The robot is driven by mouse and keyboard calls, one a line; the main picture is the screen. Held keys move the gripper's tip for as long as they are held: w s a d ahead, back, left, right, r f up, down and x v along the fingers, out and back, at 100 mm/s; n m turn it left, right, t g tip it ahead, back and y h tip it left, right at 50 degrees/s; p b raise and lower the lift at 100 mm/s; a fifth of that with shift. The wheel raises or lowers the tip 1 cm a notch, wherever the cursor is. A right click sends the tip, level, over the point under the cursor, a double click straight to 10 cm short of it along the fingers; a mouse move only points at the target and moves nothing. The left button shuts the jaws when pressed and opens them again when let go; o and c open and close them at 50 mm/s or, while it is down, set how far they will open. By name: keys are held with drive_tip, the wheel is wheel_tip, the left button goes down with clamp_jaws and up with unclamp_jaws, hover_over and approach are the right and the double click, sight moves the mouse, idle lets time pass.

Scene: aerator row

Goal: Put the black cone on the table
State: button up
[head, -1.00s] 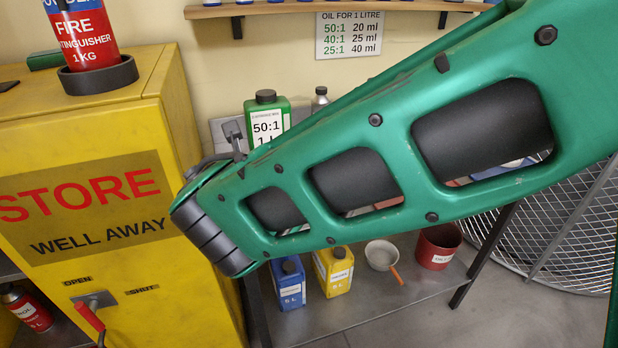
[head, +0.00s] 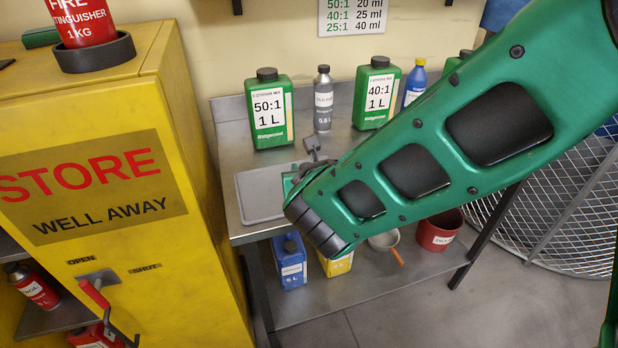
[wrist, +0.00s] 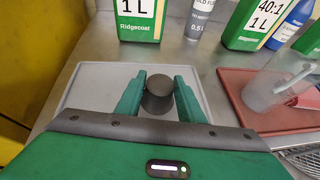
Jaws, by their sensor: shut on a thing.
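The black cone (wrist: 158,94) shows in the wrist view between the two green fingers of my gripper (wrist: 159,82), which is shut on it. Its flat dark top faces the camera. It is over the light grey tray (wrist: 85,82); whether it touches the tray I cannot tell. The steel table (head: 228,112) carries the tray (head: 246,202) at its left front corner in the head view. There my green arm hides the fingers and the cone.
Green 50:1 bottle (head: 269,112), grey bottle (head: 323,100), green 40:1 bottle (head: 376,95) and blue bottle (head: 415,82) stand along the back. A yellow cabinet (head: 90,110) borders the left.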

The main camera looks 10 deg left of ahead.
drive_tip(key=shift+f, duration=1.55)
drive_tip(key=o, duration=1)
drive_tip(key=shift+o, duration=0.2)
drive_tip(key=v, duration=1.2)
drive_tip(key=shift+d, duration=0.1)
